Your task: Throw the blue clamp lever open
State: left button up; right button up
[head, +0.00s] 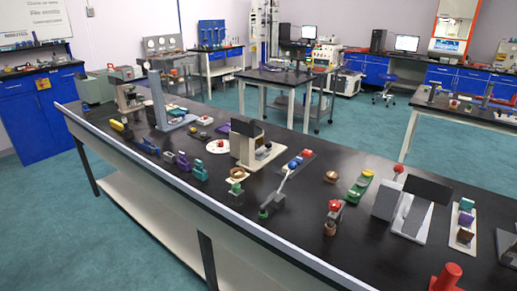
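A dark bench (330,215) with a light edge crosses the view and bears many small devices. A blue part (294,164) with a red part beside it lies near the middle of the bench, close to the upper end of a slanted grey bar (285,182). Another low blue piece (148,146) lies near the left front edge. I cannot tell which blue part is the clamp lever, nor whether it is open or closed. Neither gripper is in view.
A grey-and-black device (405,207) stands at the right, and a beige one with a black panel (246,145) in the middle. A red cylinder (447,277) is at the lower right. Teal floor (60,215) is open in front of the bench.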

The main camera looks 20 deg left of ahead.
aim_at(292, 166)
jog(key=i+u, duration=0.25)
jog(key=z, duration=0.7)
jog(key=j+z, duration=0.35)
jog(key=k+j+z, duration=0.1)
jog(key=j+z, duration=0.25)
jog(key=k+j+z, duration=0.1)
jog(key=z, duration=0.2)
jog(key=k+j+z, duration=0.1)
jog(key=j, duration=0.25)
jog(key=k+j+z, duration=0.15)
jog(key=j, duration=0.2)
jog(key=k+j+z, duration=0.1)
jog(key=k+j, duration=0.45)
jog(key=j, duration=0.25)
